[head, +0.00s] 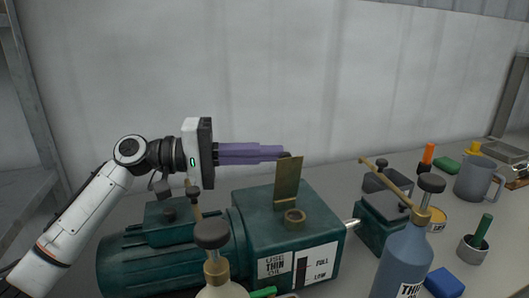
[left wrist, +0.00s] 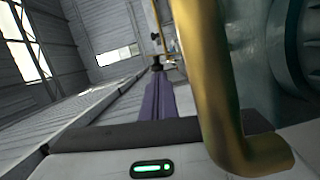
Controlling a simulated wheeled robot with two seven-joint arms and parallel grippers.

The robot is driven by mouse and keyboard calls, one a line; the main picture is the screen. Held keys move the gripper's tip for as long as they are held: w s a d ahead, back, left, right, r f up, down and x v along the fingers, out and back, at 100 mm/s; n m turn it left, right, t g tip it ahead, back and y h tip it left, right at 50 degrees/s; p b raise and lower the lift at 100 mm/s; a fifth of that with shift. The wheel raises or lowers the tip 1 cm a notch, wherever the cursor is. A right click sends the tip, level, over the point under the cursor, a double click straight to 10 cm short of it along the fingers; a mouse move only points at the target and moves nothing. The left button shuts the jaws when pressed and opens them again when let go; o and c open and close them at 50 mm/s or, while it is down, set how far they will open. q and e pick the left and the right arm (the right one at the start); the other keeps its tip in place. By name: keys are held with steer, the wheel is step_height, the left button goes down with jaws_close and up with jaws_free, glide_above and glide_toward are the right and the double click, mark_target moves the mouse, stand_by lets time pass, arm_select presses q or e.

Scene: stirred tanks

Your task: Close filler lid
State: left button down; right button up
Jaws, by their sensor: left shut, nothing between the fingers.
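The filler lid (head: 288,180) is a flat brass plate standing nearly upright, open, on top of the green gearbox housing (head: 270,215). In front of its foot is the round brass filler opening (head: 295,216). My left gripper (head: 284,154) comes in from the left with its purple fingers together and empty. Its tips are at the lid's upper edge, partly behind it; I cannot tell whether they touch. In the left wrist view the purple fingers (left wrist: 158,100) point away, and a large brass pipe (left wrist: 205,75) crosses close to the camera. My right gripper is not in view.
Two oil bottles, one pale (head: 222,288) and one blue (head: 402,262), stand in front of the housing. A second green unit (head: 382,222), a grey mug (head: 479,179) and a metal cup (head: 472,250) stand to the right. A grey wall (head: 200,80) is behind.

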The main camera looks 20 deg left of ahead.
arm_select(q)
steer(key=s+m, duration=0.1)
steer(key=m, duration=0.1)
steer(key=d+m+y+b, duration=0.1)
steer(key=shift+s+d+r+m, duration=0.1)
steer(key=shift+s+r+m, duration=0.1)
steer(key=shift+s+m, duration=0.2)
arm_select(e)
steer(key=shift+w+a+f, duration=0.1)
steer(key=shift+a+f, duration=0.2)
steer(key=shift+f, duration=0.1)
arm_select(q)
steer(key=shift+r, duration=0.1)
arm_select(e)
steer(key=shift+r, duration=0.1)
